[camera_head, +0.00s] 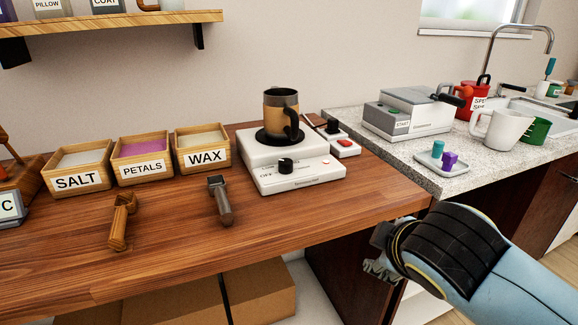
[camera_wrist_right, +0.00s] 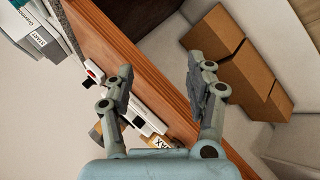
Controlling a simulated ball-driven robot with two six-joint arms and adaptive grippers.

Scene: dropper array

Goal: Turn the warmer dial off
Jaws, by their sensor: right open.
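The white warmer (camera_head: 262,152) stands on the wooden counter, with a black round plate on top. Its black dial (camera_head: 286,166) is on the front face, left of centre. A brown and dark mug (camera_head: 281,114) stands on the plate. My right gripper (camera_head: 378,254) is in front of the counter's edge, right of and below the warmer, touching nothing. In the right wrist view my right gripper (camera_wrist_right: 161,88) is open and empty, and the white warmer (camera_wrist_right: 146,119) shows partly hidden behind its left finger. My left gripper is in neither view.
Boxes of salt (camera_head: 80,182), petals (camera_head: 143,171) and wax (camera_head: 204,157) stand left of the warmer. Two scoops lie in front of them. A small device with a red button (camera_head: 345,143) sits just right of the warmer. A grey machine (camera_head: 408,115) stands on the stone counter.

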